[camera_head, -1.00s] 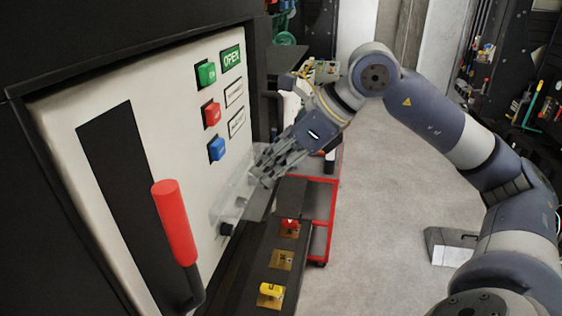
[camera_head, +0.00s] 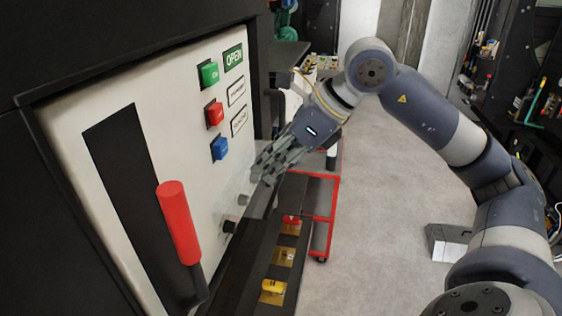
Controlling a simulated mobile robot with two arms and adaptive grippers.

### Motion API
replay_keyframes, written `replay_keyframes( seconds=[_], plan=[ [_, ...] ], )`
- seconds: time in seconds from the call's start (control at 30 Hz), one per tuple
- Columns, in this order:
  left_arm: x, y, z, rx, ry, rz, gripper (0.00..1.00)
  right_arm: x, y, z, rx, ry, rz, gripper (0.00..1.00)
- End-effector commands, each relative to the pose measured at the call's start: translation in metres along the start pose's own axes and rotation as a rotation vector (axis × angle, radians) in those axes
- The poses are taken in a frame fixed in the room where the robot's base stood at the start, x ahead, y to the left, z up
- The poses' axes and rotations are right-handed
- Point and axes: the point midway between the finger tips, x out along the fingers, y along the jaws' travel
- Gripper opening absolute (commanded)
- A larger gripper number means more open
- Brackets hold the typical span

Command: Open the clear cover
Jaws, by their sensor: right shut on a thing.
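The clear cover (camera_head: 236,187) is a see-through, faint piece at the lower right of the pale panel. Its outline is hard to make out. My right gripper (camera_head: 262,175) is shut on the clear cover, with its fingers pointing down and left toward the panel. The fingers hide part of the cover. A small dark knob (camera_head: 230,226) shows on the panel just below the cover. My left gripper is not in view.
The pale panel carries a green button (camera_head: 209,73), a red button (camera_head: 215,114), a blue button (camera_head: 220,148) and a big red-handled lever (camera_head: 178,222). A dark ledge with a yellow switch (camera_head: 273,287) lies below. A red cart (camera_head: 325,215) stands behind.

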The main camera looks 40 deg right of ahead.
Motion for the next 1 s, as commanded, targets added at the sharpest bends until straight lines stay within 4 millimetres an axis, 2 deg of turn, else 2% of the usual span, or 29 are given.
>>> replay_keyframes(
  seconds=[0.03, 0.7, 0.73, 0.8, 0.83, 1.0],
  plan=[
    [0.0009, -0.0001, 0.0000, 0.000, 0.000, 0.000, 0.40, 0.0066, 0.0046, -0.0003, -0.001, -0.001, 0.019, 0.00],
    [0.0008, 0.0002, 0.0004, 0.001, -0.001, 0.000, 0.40, 0.0069, 0.0049, -0.0006, -0.001, 0.000, 0.020, 0.00],
    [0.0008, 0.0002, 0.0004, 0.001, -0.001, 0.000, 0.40, 0.0069, 0.0049, -0.0006, -0.001, 0.000, 0.020, 0.18],
    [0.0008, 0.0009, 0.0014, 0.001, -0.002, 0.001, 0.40, 0.0068, 0.0048, -0.0006, -0.001, 0.000, 0.019, 0.34],
    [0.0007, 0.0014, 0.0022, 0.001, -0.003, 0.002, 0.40, 0.0065, 0.0046, -0.0005, -0.001, 0.000, 0.018, 0.37],
    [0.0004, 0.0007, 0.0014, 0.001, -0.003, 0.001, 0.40, 0.0042, 0.0030, 0.0000, -0.001, -0.001, 0.012, 0.37]
  ],
)
